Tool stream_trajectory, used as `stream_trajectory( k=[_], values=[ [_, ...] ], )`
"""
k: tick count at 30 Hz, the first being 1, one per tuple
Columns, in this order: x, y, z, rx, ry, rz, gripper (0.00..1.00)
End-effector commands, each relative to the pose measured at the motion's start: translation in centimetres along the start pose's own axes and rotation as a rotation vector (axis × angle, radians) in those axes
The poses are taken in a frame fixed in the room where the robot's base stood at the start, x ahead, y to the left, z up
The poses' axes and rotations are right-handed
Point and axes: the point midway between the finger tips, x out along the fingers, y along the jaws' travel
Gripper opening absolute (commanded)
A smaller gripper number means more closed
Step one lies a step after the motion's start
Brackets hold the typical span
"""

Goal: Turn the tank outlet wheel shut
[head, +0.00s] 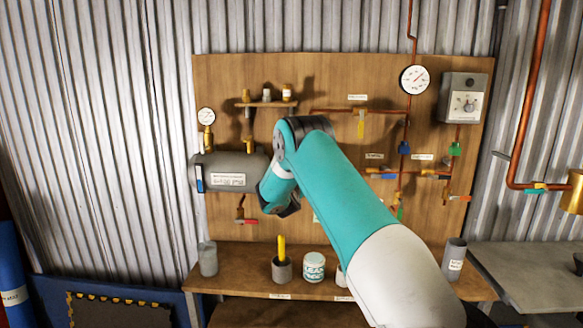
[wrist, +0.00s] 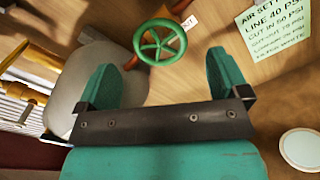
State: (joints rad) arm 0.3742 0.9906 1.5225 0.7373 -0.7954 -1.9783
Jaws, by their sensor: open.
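The tank outlet wheel (wrist: 160,42) is a small green spoked handwheel in the wrist view, near the wooden board. A small white tag sits beside it. The grey tank (head: 225,172) lies on its side at the left of the board; its rounded end (wrist: 68,95) shows left of the wheel in the wrist view. My gripper (wrist: 163,72) is open and empty, its two green fingers apart. The wheel appears beyond the fingertips, between them in the picture, with no contact visible. In the head view my arm hides the wheel and most of the gripper.
A settings note (wrist: 276,27) is fixed to the board right of the wheel. Red-handled valve (head: 245,220) sits below the tank. Cups and a white tub (head: 313,267) stand on the bench below. Copper pipes and gauges are at right.

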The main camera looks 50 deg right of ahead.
Motion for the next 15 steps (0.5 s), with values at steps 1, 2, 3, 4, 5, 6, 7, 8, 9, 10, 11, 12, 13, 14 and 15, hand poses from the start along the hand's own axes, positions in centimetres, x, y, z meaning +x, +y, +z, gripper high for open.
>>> stream_trajectory(
  k=[1, 2, 3, 4, 5, 6, 7, 8, 9, 10, 11, 12, 13, 14, 15],
  values=[
    [1.1, 0.1, 0.4, 0.001, -0.002, -0.002, 0.93],
    [1.6, 0.1, 0.4, 0.001, -0.002, -0.002, 0.93],
    [2.3, 0.1, 0.3, 0.002, -0.001, -0.003, 0.93],
    [2.8, 0.1, 0.3, 0.001, -0.002, -0.002, 0.93],
    [3.3, 0.1, 0.3, 0.002, -0.002, -0.001, 0.93],
    [3.9, 0.1, 0.3, 0.001, -0.002, -0.001, 0.93],
    [4.2, 0.1, 0.2, 0.002, -0.001, -0.002, 0.93],
    [4.5, 0.0, 0.2, 0.001, -0.001, -0.002, 0.93],
    [4.9, 0.1, 0.2, 0.001, -0.001, -0.001, 0.93],
    [5.2, 0.1, 0.1, 0.002, 0.0, -0.001, 0.93],
    [5.4, 0.0, 0.1, 0.002, 0.0, -0.001, 0.93],
    [5.7, 0.0, 0.1, 0.0, -0.001, -0.002, 0.93],
    [5.8, 0.0, 0.1, 0.0, -0.001, -0.002, 0.93],
    [6.0, 0.0, 0.1, 0.001, 0.0, -0.002, 0.93],
    [6.1, 0.0, 0.0, 0.001, 0.001, -0.001, 0.93]
  ],
)
